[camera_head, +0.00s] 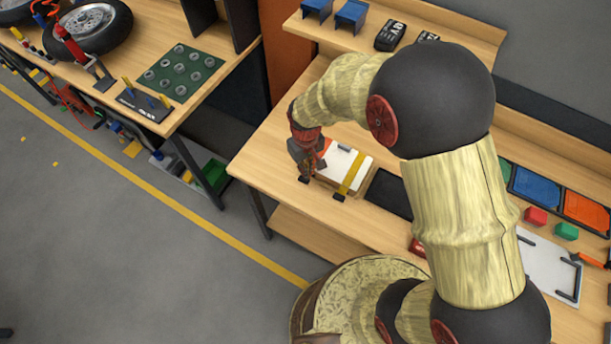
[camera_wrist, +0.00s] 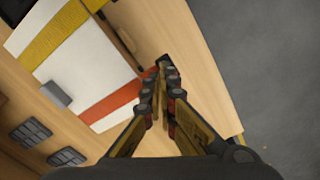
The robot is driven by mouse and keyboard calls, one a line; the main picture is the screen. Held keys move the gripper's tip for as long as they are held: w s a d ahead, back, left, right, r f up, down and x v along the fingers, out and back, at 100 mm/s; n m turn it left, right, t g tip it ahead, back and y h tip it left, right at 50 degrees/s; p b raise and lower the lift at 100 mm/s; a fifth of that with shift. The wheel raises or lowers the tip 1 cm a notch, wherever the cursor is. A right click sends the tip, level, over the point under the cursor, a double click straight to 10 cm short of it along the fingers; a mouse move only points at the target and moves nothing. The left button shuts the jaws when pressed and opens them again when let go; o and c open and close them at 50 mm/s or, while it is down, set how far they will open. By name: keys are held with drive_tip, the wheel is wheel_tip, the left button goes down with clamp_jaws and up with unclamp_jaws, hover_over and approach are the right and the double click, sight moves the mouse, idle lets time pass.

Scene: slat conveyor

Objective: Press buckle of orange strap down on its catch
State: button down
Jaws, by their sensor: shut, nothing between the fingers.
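A white-topped box (camera_head: 345,160) lies on the wooden bench, with an orange strap and a yellow strap across it. The orange strap (camera_wrist: 112,100) crosses the white top (camera_wrist: 80,62) in the wrist view and ends by my fingertips. A short piece of it shows beside my gripper in the head view (camera_head: 322,152). My gripper (camera_wrist: 163,66) is shut and empty, its tips at or very near the box edge where the orange strap ends. The buckle and catch are hidden behind the fingers or too small to make out. Contact cannot be told.
The yellow strap (camera_head: 352,173) runs beside the orange one, with a dark piece (camera_head: 339,197) at its near end. A black panel (camera_head: 390,194) lies right of the box. Bare bench (camera_head: 262,165) lies to the left, ending at its front edge.

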drive_tip(key=shift+f+b, duration=1.05)
drive_tip(key=shift+f, duration=0.65)
drive_tip(key=shift+s+a, duration=0.1)
drive_tip(key=shift+s+a+p, duration=0.15)
drive_tip(key=shift+s+a, duration=0.25)
drive_tip(key=shift+s, duration=0.2)
drive_tip(key=shift+s+a+p, duration=0.15)
drive_tip(key=shift+s+a, duration=0.2)
drive_tip(key=shift+s, duration=0.25)
wheel_tip(320, 180, up, 10)
drive_tip(key=p, duration=0.6)
drive_tip(key=shift+p, duration=0.35)
